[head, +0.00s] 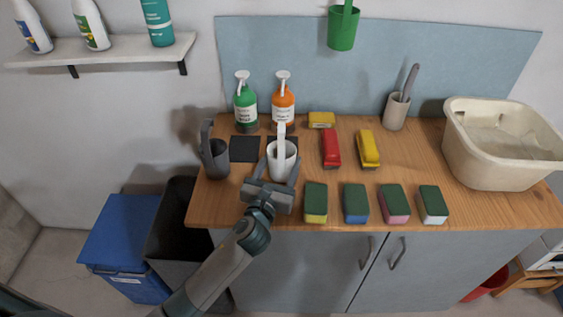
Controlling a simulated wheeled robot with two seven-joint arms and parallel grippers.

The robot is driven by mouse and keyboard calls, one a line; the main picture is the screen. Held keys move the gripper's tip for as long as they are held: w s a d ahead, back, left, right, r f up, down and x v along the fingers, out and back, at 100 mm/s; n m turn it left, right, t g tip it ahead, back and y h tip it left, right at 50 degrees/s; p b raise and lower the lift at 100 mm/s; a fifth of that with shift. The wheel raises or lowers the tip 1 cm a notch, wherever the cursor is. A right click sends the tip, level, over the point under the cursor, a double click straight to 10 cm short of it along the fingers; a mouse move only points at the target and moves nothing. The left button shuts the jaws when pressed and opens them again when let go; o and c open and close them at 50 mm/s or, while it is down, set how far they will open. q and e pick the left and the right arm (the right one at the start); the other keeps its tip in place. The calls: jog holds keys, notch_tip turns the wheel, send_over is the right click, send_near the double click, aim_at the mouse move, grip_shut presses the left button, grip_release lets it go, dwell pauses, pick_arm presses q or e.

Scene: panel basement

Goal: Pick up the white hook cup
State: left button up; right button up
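The white hook cup (287,158) is near the front left of the wooden counter, upright, with its tall white hook (281,136) rising above the rim. My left gripper (278,172) reaches in from the front. Its two fingers are spread apart, one on each side of the cup's lower part. I cannot tell whether they press on the cup or only stand around it. The cup's base is hidden by the gripper, so I cannot tell whether it rests on the counter. My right gripper is not in view.
A dark grey hook cup (215,158) stands to the left, beside a dark square pad (244,149). Green (246,108) and orange (283,105) pump bottles stand behind. Several sponges (355,204) line the front right. A beige basin (503,160) fills the right end.

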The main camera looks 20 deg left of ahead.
pick_arm(q)
jog(key=shift+r, duration=0.45)
notch_tip(320, 180, up, 4)
jog(key=shift+f, duration=0.2)
jog(key=d+r+b, duration=0.1)
jog(key=d+r, duration=0.5)
jog(key=d, duration=0.5)
jog(key=shift+s+d+r, duration=0.25)
jog(key=shift+s+d, duration=0.05)
jog(key=shift+s, duration=0.15)
jog(key=shift+a, duration=0.1)
send_near(281, 150)
jog(key=w+a, duration=0.3)
jog(key=w, duration=0.1)
jog(key=shift+d+r, duration=0.15)
jog(key=shift+r, duration=0.25)
